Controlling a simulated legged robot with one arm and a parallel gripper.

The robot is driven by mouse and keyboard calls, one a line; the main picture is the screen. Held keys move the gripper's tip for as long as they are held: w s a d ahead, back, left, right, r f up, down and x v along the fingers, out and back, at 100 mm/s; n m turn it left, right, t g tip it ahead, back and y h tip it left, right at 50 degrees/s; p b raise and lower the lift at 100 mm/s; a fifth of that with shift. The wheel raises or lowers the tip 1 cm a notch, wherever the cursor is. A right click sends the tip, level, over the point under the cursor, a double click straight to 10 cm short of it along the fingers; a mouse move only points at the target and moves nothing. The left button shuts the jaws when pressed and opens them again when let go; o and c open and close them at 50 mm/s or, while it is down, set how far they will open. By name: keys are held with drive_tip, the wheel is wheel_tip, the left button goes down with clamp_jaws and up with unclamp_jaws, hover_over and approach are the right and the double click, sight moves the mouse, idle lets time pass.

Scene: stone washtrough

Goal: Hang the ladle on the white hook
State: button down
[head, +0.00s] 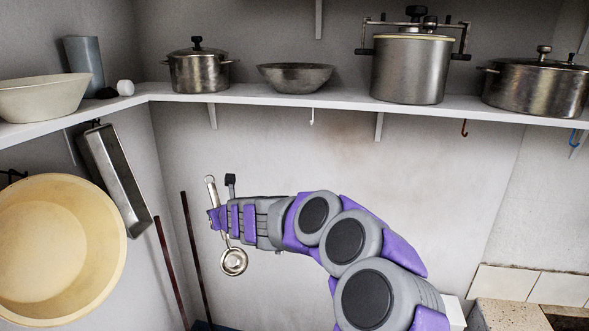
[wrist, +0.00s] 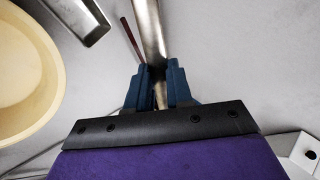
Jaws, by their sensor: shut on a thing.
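The ladle (head: 234,262) is metal, with its round bowl at the bottom and its handle running up to a ring end near the top. My gripper (head: 217,218) is shut on the ladle's handle, and the ladle hangs nearly upright, slightly tilted. In the wrist view the handle (wrist: 149,35) passes between the two blue fingers of my gripper (wrist: 159,88). The white hook (head: 312,117) is under the shelf, above and to the right of my gripper, with nothing on it. The ladle is apart from the hook.
A white shelf (head: 270,98) carries several pots and bowls. A red hook (head: 464,128) and a blue hook (head: 574,136) hang further right. A yellow basin (head: 60,250) and a metal tray (head: 113,180) hang at left. Dark red poles (head: 196,255) stand near the corner. The wall below the white hook is clear.

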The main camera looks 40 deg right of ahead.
drive_tip(key=s+d+r+m+g+h+p, duration=0.5)
drive_tip(key=s+d+r+m+h+p, duration=0.1)
drive_tip(key=s+d+r+m+h, duration=0.6)
drive_tip(key=shift+s+d+r+h, duration=0.95)
drive_tip(key=shift+d+r+h, duration=0.05)
drive_tip(key=shift+d+h, duration=0.8)
drive_tip(key=shift+d+f+b, duration=0.1)
drive_tip(key=shift+d+b, duration=0.05)
drive_tip(key=shift+b, duration=0.4)
drive_tip(key=w+d+f+b, duration=0.1)
drive_tip(key=w+d+b, duration=0.4)
drive_tip(key=w+d, duration=0.1)
drive_tip(key=shift+w+d+f, duration=0.15)
drive_tip(key=shift+d+f, duration=0.1)
drive_tip(key=shift+d, duration=0.55)
drive_tip(key=shift+b, duration=0.35)
